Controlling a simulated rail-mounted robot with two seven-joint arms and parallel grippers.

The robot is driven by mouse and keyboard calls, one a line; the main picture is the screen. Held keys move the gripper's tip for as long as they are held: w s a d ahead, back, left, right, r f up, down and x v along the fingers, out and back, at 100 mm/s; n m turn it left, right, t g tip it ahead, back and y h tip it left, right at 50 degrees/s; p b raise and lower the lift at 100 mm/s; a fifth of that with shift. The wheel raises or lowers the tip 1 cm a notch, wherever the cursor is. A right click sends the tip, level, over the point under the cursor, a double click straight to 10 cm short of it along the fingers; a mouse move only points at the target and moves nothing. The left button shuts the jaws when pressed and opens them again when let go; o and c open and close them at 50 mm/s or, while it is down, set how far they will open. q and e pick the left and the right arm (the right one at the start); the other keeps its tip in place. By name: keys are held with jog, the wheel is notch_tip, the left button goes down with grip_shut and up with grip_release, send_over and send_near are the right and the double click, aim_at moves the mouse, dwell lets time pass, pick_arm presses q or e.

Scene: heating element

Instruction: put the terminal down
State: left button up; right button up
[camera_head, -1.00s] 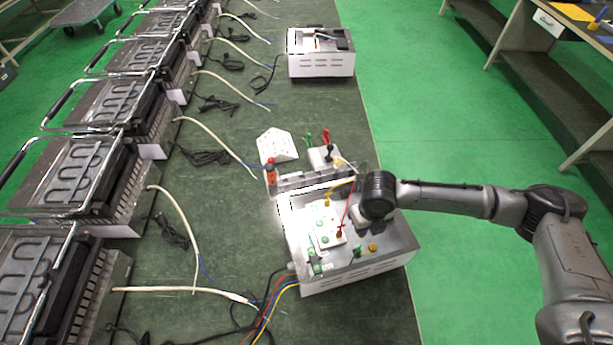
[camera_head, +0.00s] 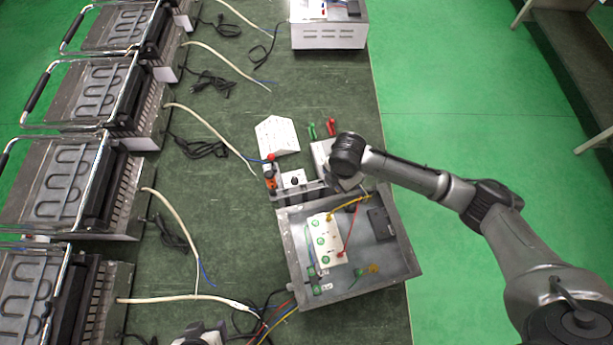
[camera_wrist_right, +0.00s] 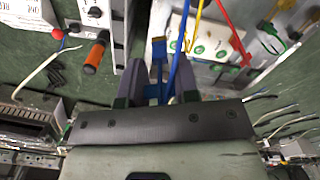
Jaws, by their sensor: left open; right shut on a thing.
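My right gripper (camera_wrist_right: 158,85) is shut on a small blue piece (camera_wrist_right: 157,52), which I take to be the terminal, in the right wrist view. In the head view my right wrist hangs over the back edge of the metal box and hides its fingers and the blue piece. The metal box (camera_head: 352,284) holds a white block (camera_head: 322,243) with green terminals and red and yellow wires; the block also shows in the right wrist view (camera_wrist_right: 205,50). My left gripper (camera_head: 203,336) is only partly in the head view, open, at the bottom edge left of the box.
An orange-handled tool (camera_head: 269,178) stands in a rack behind the box; it shows in the right wrist view (camera_wrist_right: 95,55). A white angular plate (camera_head: 277,135) and red and green clips (camera_head: 331,127) lie beyond. Grill units line the left; another box (camera_head: 328,36) stands at the back.

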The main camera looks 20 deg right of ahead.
jog(key=m, duration=0.2)
jog(key=shift+s+f+m, duration=0.1)
jog(key=shift+s+m, duration=0.2)
jog(key=shift+s, duration=0.05)
jog(key=shift+m, duration=0.4)
jog(key=shift+w+m, duration=0.15)
jog(key=shift+m, duration=0.35)
jog(key=shift+w+a+f+b, duration=0.35)
jog(key=shift+w+a+f, duration=1)
jog(key=shift+f, duration=0.45)
jog(key=shift+w+a+f+b, duration=0.35)
jog(key=shift+w+a+f, duration=0.85)
jog(key=shift+w+f, duration=0.45)
jog(key=shift+w+a+f+b, duration=0.35)
jog(key=shift+w+a+f, duration=0.95)
jog(key=shift+f, duration=0.65)
pick_arm(q)
jog(key=shift+s+a+f, duration=0.15)
jog(key=shift+s+f, duration=0.05)
jog(key=shift+f, duration=0.35)
jog(key=shift+s+a+f, duration=0.15)
jog(key=shift+f, duration=0.4)
pick_arm(e)
jog(key=shift+d, duration=0.1)
pick_arm(q)
jog(key=shift+f, duration=0.1)
pick_arm(e)
jog(key=shift+f, duration=0.25)
